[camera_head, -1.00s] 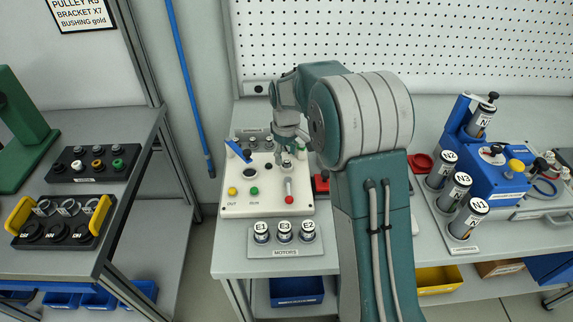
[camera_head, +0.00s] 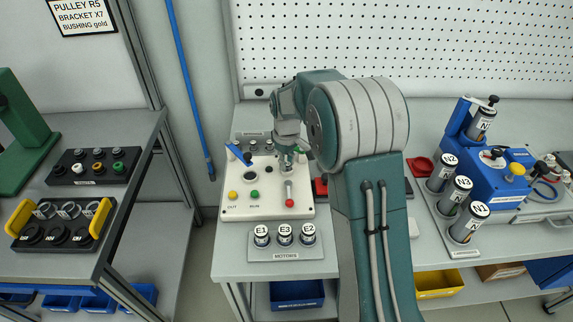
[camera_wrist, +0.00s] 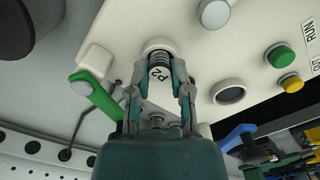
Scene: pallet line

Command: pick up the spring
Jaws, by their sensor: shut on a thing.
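The spring (camera_wrist: 180,70), a dark ribbed coil with a white face marked P2, shows in the wrist view. It stands against a round white boss of the white panel box. My gripper (camera_wrist: 161,88) has one finger on each side of it and is shut on it. In the head view my gripper (camera_head: 287,163) points down over the back right of the white panel box (camera_head: 265,207). There the spring is too small and too covered by the fingers to make out.
A motor rack (camera_head: 286,255) is in front. A blue machine (camera_head: 500,180) and several N-marked cylinders stand at right. A side bench at left holds parts trays.

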